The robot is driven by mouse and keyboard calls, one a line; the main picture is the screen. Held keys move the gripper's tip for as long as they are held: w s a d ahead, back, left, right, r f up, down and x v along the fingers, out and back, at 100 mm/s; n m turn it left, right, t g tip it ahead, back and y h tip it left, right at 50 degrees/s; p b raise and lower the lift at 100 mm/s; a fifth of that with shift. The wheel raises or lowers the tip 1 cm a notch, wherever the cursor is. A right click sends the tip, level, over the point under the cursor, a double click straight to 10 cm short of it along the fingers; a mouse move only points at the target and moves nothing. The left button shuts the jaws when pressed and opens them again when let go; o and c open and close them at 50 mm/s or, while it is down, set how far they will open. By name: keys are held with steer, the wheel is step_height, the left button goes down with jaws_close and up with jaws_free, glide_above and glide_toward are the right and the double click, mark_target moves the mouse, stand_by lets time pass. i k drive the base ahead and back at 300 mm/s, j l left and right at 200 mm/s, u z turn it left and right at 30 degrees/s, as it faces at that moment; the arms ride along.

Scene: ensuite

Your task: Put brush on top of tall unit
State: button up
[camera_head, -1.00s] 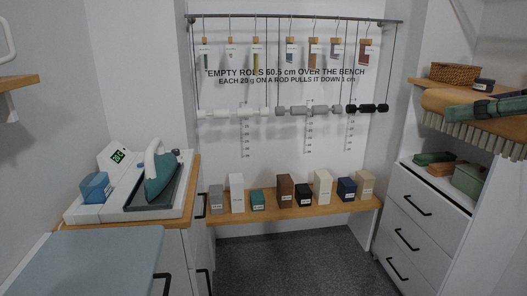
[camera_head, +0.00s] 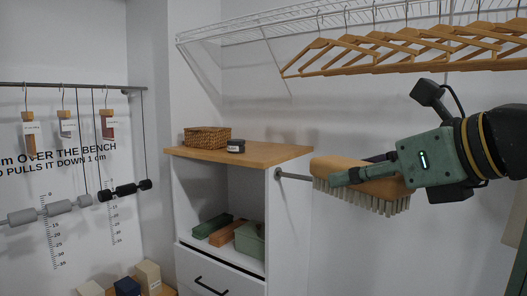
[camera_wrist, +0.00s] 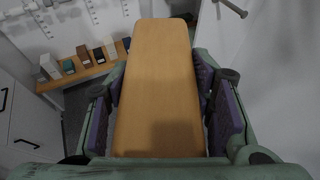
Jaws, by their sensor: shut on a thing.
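The brush (camera_head: 336,168) has a wooden back and pale bristles that point down. My gripper (camera_head: 362,176) is shut on it, with the fingers on either side of the wooden back. The wrist view shows the brush back (camera_wrist: 158,85) between the purple finger pads. The tall unit (camera_head: 262,155) is white with a wooden top and stands left of the brush. The brush is in the air at the right of the unit, its near end close to the top's right edge in the picture. I cannot tell the gap in depth.
Wooden hangers (camera_head: 400,50) hang from a wire shelf (camera_head: 300,22) above. Green and brown boxes (camera_head: 212,230) sit in the open compartment below.

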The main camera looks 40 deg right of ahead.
mark_target(268, 153)
steer(key=i+z, duration=0.4)
steer(key=i, duration=0.75)
steer(key=i+j+z, duration=0.15)
steer(key=i+z, duration=0.3)
steer(key=i+j+z, duration=0.4)
steer(key=i, duration=0.2)
steer(key=i+j+z, duration=0.9)
steer(key=j, duration=0.15)
steer(key=k+l, duration=0.05)
